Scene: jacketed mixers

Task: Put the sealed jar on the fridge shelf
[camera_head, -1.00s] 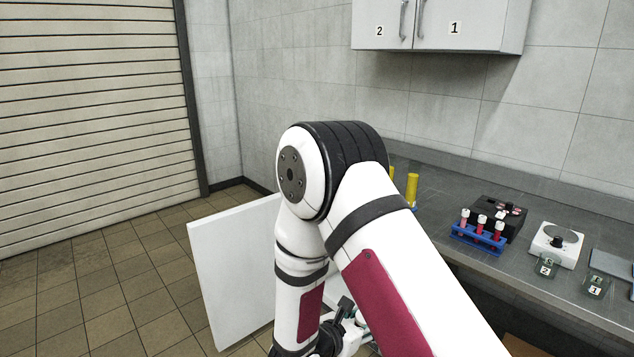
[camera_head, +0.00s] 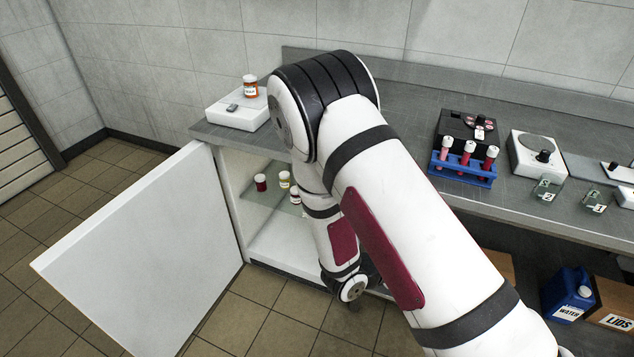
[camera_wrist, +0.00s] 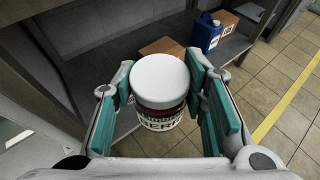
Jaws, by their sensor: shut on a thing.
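In the wrist view my gripper (camera_wrist: 166,100) is shut on a jar with a white lid (camera_wrist: 160,82), its teal pads on either side. The jar is upright, lid on, with a dark and white label. In the head view my arm hides the gripper and the held jar. The fridge (camera_head: 232,205) under the counter stands open, its white door (camera_head: 150,250) swung out to the left. Its glass shelf (camera_head: 255,192) holds several small jars, among them a dark red one (camera_head: 260,182). My arm covers the right part of the fridge opening.
A white device with an orange jar (camera_head: 250,87) stands on the counter above the fridge. A blue rack of red tubes (camera_head: 464,165) and a white stirrer (camera_head: 537,155) stand further right. A blue water jug (camera_head: 568,293) and a lids box (camera_head: 612,308) sit below.

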